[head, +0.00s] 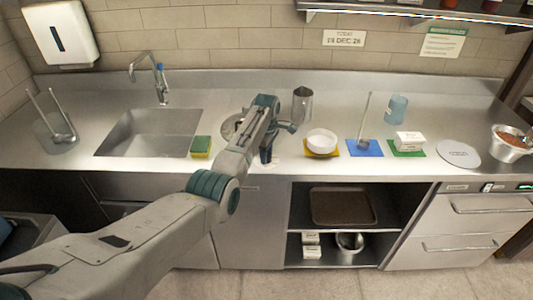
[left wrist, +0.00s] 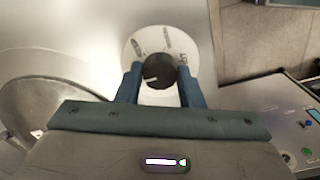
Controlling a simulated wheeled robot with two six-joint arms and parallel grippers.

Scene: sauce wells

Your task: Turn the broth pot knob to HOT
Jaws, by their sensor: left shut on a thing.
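The knob (left wrist: 159,73) is dark and round with a short white pointer mark at its left side. It sits on a white round dial plate (left wrist: 205,72), whose small labels I cannot read clearly. My left gripper (left wrist: 160,88) has its two blue fingers on either side of the knob, shut on it. My right gripper is not seen.
A sink (head: 150,132) and a yellow-green sponge (head: 201,146) are left of my gripper. A metal pitcher (head: 302,105) stands behind and right. White bowls (head: 321,140), a ladle on a blue mat (head: 376,148) and a blue cup (head: 396,108) are farther right.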

